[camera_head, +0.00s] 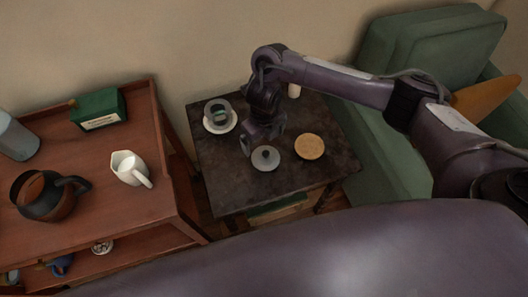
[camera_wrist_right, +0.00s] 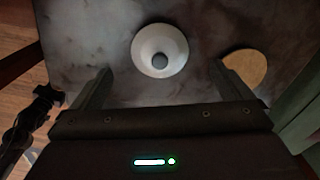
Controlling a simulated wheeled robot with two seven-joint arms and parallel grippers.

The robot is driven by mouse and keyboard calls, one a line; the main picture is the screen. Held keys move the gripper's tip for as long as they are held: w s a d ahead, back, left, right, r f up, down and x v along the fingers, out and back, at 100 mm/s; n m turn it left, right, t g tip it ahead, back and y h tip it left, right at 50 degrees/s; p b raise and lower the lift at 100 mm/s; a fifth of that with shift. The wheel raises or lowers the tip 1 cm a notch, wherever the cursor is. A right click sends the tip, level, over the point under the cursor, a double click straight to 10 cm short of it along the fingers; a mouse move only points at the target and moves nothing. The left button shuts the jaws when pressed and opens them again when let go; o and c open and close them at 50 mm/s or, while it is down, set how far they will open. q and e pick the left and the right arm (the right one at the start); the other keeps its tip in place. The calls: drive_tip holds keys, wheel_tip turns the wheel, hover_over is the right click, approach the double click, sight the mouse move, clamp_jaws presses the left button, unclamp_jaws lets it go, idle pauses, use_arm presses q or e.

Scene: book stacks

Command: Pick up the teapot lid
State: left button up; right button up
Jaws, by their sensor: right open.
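The teapot lid (camera_head: 265,158) is a round grey disc with a darker knob, lying on the small dark table (camera_head: 225,180). It also shows in the right wrist view (camera_wrist_right: 160,51), pale with a dark knob, beyond and between the two fingers. My right gripper (camera_head: 262,142) is above the table, close to the lid on its far side in the head view. In the right wrist view its fingers (camera_wrist_right: 160,80) are spread apart with nothing between them touching. My left gripper is not in view.
A round wooden coaster (camera_head: 309,146) lies right of the lid. A cup on a white saucer (camera_head: 220,116) stands at the back left, and a small white object (camera_head: 294,90) at the back. A wooden cart (camera_head: 90,235) holds a teapot (camera_head: 45,195) and pitcher (camera_head: 130,167). A green armchair (camera_head: 385,160) stands right.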

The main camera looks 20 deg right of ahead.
sight(266, 153)
drive_tip(key=f, duration=0.1)
drive_tip(key=f+b, duration=0.1)
drive_tip(key=f, duration=0.1)
drive_tip(key=shift+s+f, duration=0.2)
drive_tip(key=shift+s, duration=0.15)
drive_tip(key=f, duration=0.1)
drive_tip(key=f+b, duration=0.2)
drive_tip(key=shift+s+d+f, duration=0.2)
drive_tip(key=shift+s, duration=0.05)
drive_tip(key=shift+f, duration=0.25)
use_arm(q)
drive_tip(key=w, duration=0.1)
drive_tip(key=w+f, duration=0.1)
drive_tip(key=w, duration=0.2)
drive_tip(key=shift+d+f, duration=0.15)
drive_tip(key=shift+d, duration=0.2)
use_arm(e)
drive_tip(key=shift+s, duration=0.1)
clamp_jaws()
